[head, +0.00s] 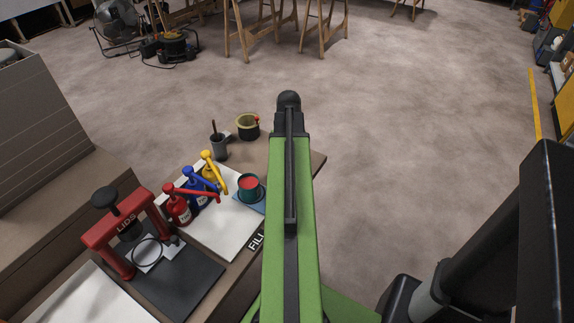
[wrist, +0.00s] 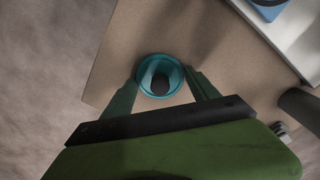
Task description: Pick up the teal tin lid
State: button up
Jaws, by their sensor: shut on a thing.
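The teal tin lid (wrist: 143,88) shows in the wrist view as a round teal piece with a raised rim and a dark patch in its middle. My gripper (wrist: 160,84) has one finger on each side of it and is shut on it. The lid is over the brown bench top (wrist: 195,40), near its corner; I cannot tell whether it touches the bench. In the head view my arm hides the gripper and the lid.
In the head view a teal tin with red contents (head: 250,185) stands on a blue mat. Red (head: 178,207), blue (head: 196,191) and yellow (head: 210,174) pump bottles stand left of it. A red lid press (head: 125,232), a grey cup (head: 219,147) and an olive pot (head: 248,127) are nearby. Open floor lies right.

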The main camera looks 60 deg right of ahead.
jog(key=shift+c, duration=1.1)
jog(key=shift+r, duration=0.1)
jog(key=shift+r+p, duration=0.25)
jog(key=shift+p, duration=0.05)
jog(key=r+p, duration=0.4)
jog(key=shift+s+r+p, duration=0.35)
jog(key=shift+s, duration=0.05)
jog(key=s+r+p, duration=0.5)
jog(key=s, duration=0.5)
jog(key=shift+s+r+p, duration=0.35)
jog(key=shift+s, duration=0.05)
